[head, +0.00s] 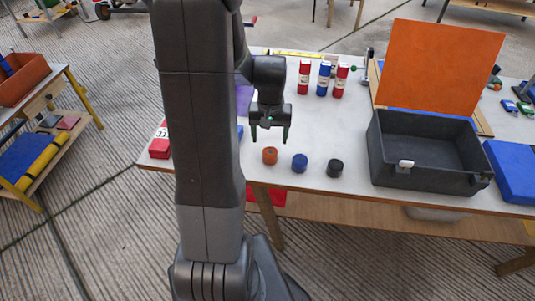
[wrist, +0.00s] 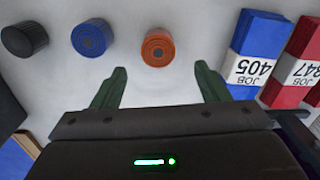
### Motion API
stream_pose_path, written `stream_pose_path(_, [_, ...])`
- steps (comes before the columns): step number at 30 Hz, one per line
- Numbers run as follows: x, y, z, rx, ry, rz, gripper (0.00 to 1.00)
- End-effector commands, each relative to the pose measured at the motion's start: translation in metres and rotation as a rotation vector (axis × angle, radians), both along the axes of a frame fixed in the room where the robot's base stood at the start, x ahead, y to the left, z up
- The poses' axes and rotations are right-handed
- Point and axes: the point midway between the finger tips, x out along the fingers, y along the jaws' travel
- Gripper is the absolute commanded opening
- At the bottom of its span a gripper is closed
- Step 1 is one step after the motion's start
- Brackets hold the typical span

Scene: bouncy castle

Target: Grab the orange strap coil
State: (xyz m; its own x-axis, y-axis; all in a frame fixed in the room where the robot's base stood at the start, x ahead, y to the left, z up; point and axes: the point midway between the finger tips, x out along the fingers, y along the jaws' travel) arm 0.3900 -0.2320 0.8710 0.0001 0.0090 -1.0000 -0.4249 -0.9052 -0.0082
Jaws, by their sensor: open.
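The orange strap coil (head: 270,156) stands on the white table near its front edge, at the left end of a row of three coils. In the wrist view the orange coil (wrist: 158,48) is ahead of my gripper, between the lines of the two fingers but beyond their tips. My gripper (head: 269,138) is open and empty, above and behind the coil in the head view. In the wrist view my gripper (wrist: 162,78) shows its two green fingers spread apart, with nothing between them.
A blue coil (head: 299,163) and a black coil (head: 335,168) stand to the right of the orange one. An open dark case (head: 385,170) is further right. Red and blue labelled packs (head: 323,78) stand behind. In the wrist view, packs (wrist: 253,45) lie right of the coil.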

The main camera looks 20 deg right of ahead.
Motion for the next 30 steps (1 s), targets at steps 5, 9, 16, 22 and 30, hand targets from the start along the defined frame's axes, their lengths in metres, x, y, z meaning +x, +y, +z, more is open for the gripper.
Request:
stream_pose_path(5, [0.000,0.000,-0.020,0.000,0.001,0.000,0.68])
stream_pose_path(9, [-0.001,0.000,-0.027,0.000,0.001,0.000,0.68])
stream_pose_path(16, [-0.007,-0.002,-0.058,0.002,0.004,-0.001,0.68])
stream_pose_path(22, [-0.005,-0.002,-0.074,0.000,0.000,0.000,0.68])
stream_pose_path(30, [-0.005,-0.002,-0.075,0.000,-0.001,0.000,0.62])
